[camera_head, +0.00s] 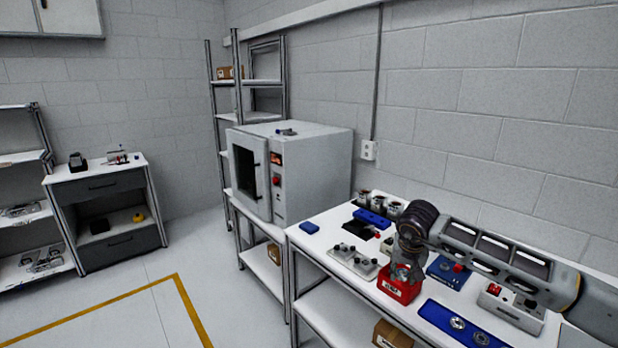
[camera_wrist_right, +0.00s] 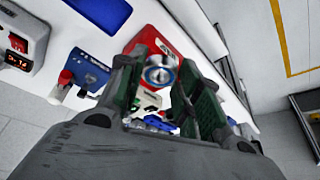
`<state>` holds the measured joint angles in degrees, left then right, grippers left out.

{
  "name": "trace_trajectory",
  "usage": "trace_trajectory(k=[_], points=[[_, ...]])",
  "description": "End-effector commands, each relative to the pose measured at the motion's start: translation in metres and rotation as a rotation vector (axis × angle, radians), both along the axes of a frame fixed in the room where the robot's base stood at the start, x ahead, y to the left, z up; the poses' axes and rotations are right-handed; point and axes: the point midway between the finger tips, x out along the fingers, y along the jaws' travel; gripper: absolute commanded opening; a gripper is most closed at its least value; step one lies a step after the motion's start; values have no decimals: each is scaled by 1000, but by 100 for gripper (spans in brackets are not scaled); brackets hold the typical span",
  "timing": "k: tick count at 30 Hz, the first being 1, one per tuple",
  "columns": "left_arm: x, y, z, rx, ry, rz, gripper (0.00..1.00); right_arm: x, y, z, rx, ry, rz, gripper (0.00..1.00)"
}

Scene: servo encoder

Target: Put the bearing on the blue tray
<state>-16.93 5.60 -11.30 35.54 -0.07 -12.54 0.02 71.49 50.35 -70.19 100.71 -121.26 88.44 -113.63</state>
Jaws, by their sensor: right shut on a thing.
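My right gripper (camera_head: 403,273) reaches down over the red bin (camera_head: 398,291) on the workbench. In the right wrist view its green-padded fingers (camera_wrist_right: 160,80) are shut on a shiny round bearing (camera_wrist_right: 160,71), with the red bin (camera_wrist_right: 150,38) behind it. In the head view the gripper hides the bearing, and how far it is above the bin is unclear. The blue tray (camera_head: 440,317) lies on the bench to the right of the red bin, nearer the front edge, with round metal parts on it. My left gripper is not in view.
A blue device with a red knob (camera_head: 446,271) and a grey control box (camera_head: 511,304) stand right of the gripper. Dark-topped jars (camera_head: 378,203) are at the back. A white oven (camera_head: 290,170) stands beyond the bench.

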Motion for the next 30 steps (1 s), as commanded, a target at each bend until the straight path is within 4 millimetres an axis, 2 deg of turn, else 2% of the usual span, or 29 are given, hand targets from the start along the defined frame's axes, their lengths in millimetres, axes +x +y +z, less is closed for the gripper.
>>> trace_trajectory(k=[11,16,30], points=[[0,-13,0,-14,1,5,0,12,28,-7,1,0,263,10],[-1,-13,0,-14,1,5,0,2,44,-36,0,1,333,10],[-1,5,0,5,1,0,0,-42,47,-113,1,1,347,10]])
